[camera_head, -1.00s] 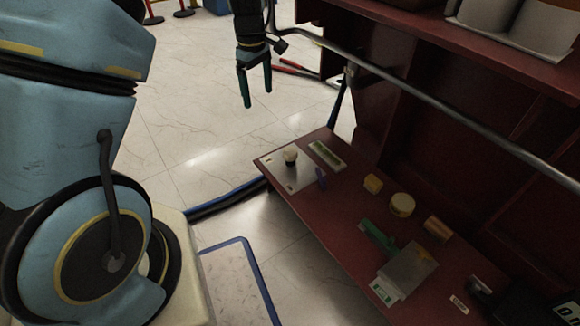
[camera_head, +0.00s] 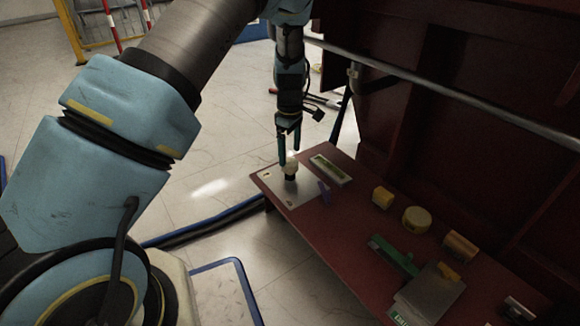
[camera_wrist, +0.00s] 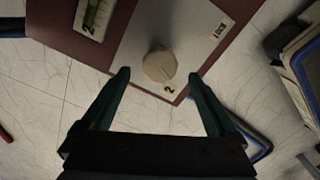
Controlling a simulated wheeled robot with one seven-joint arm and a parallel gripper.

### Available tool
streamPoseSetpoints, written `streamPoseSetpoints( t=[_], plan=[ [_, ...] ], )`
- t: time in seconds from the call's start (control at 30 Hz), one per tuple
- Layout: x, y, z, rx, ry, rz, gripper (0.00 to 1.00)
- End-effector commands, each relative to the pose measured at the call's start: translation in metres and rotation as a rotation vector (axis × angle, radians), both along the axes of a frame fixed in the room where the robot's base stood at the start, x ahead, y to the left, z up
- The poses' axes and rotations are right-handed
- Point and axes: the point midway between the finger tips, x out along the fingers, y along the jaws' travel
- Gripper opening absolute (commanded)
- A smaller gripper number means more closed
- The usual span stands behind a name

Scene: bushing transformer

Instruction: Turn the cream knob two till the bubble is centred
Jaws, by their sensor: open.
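The cream knob (camera_head: 291,167) stands on a dark stem on a pale plate (camera_head: 308,192) at the far left end of the red shelf. In the wrist view the cream knob (camera_wrist: 159,66) has a pointer line, and a label "2" lies beside it. The level vial (camera_head: 330,169) with a yellow-green tube lies next to the plate; in the wrist view it (camera_wrist: 94,16) is cut off at the top, and the bubble's place cannot be read clearly. My gripper (camera_head: 289,160) is open above the knob, fingers pointing down; in the wrist view its fingertips (camera_wrist: 159,75) flank the knob with gaps.
Yellow blocks, a round yellow roll (camera_head: 416,219), and a green-handled tool (camera_head: 394,254) lie along the red shelf (camera_head: 345,235). A grey rail (camera_head: 455,92) runs above the shelf. Open floor lies left.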

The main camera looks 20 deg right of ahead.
Motion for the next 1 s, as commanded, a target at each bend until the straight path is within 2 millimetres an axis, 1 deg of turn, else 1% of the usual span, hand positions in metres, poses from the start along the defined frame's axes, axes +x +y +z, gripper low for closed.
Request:
streamPoseSetpoints(
  t=[0.03, 0.2, 0.33, 0.63, 1.0],
  plan=[
    [0.000, 0.000, -0.014, 0.002, 0.001, 0.000, 0.94],
    [0.000, 0.000, -0.033, 0.001, 0.001, -0.001, 0.94],
    [0.000, 0.000, -0.039, 0.000, 0.000, -0.001, 0.94],
    [0.000, 0.000, -0.039, 0.000, 0.000, -0.001, 0.94],
    [0.000, 0.000, -0.039, 0.000, 0.000, -0.001, 0.52]
  ],
)
